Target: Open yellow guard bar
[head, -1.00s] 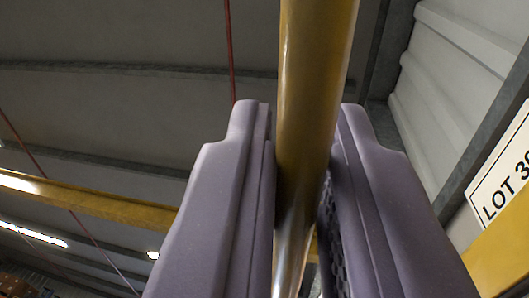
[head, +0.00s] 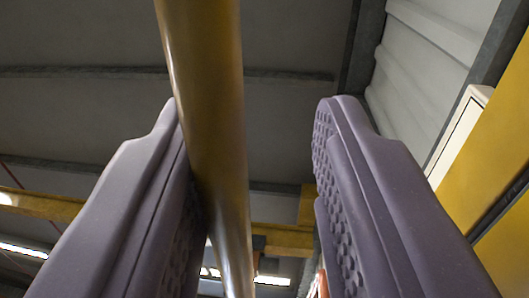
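The yellow guard bar (head: 210,110) runs from the top edge down between the two fingers in the head view, its lower part shiny. My gripper (head: 250,120) is open, with purple-grey fingers on both sides of the bar. The bar lies close against the left finger, and I cannot tell whether they touch. The bar's ends are outside the view.
A yellow post (head: 490,130) stands at the right, with a pale sign box (head: 458,132) beside it. A yellow beam (head: 40,204) crosses behind at the lower left. Grey ceiling panels and lit lamps are in the background.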

